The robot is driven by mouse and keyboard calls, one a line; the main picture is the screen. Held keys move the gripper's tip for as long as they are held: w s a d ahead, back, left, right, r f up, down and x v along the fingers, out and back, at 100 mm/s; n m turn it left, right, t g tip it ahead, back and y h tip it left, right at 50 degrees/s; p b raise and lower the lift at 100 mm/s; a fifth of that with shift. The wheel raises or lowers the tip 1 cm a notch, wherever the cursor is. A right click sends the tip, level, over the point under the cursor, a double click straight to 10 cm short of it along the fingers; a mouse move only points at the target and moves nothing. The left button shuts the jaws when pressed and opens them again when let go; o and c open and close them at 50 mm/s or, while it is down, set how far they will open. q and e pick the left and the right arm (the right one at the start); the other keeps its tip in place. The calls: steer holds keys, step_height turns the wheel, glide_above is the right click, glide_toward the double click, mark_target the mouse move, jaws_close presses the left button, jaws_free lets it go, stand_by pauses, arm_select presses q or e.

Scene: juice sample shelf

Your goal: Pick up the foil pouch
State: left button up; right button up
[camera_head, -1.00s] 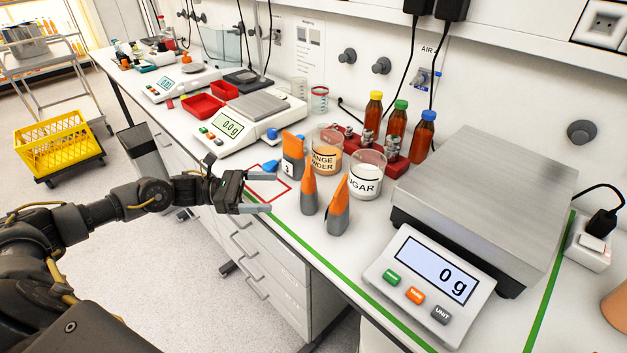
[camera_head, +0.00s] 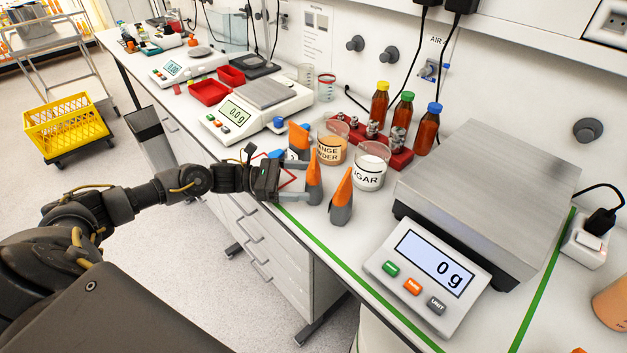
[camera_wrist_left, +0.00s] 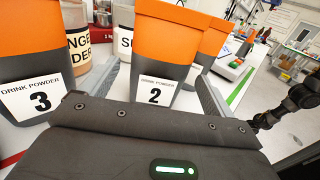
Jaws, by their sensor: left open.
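Three orange-and-grey foil pouches stand upright on the bench. The pouch labelled 3 (camera_head: 299,137) is farthest back, partly hidden, and is at the left in the wrist view (camera_wrist_left: 30,35). The pouch labelled 2 (camera_head: 314,180) is the middle one and faces my left wrist camera (camera_wrist_left: 165,45). A third pouch (camera_head: 341,198) stands to its right, partly hidden behind pouch 2 in the wrist view (camera_wrist_left: 211,42). My left gripper (camera_head: 288,183) is open, its fingers pointing at pouch 2, one toward each side of it. I cannot tell whether they touch it. My right gripper is out of view.
An orange powder beaker (camera_head: 331,150) and a sugar beaker (camera_head: 369,173) stand close behind the pouches. A red rack (camera_head: 398,158) with brown bottles is farther back. A large scale (camera_head: 478,200) reading 0 g fills the right. A white balance (camera_head: 250,110) stands back left.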

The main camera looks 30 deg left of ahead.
mark_target(314, 179)
arm_select(q)
steer(key=p+x, duration=0.1)
steer(key=x, duration=0.2)
steer(key=shift+a+r, duration=0.1)
steer(key=shift+r, duration=0.05)
steer(key=shift+w+d, duration=0.15)
steer(key=shift+d, duration=0.2)
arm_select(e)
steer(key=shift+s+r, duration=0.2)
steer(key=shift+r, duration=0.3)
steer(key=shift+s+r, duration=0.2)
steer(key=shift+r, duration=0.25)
arm_select(q)
steer(key=c, duration=1.1)
steer(key=shift+c, duration=0.2)
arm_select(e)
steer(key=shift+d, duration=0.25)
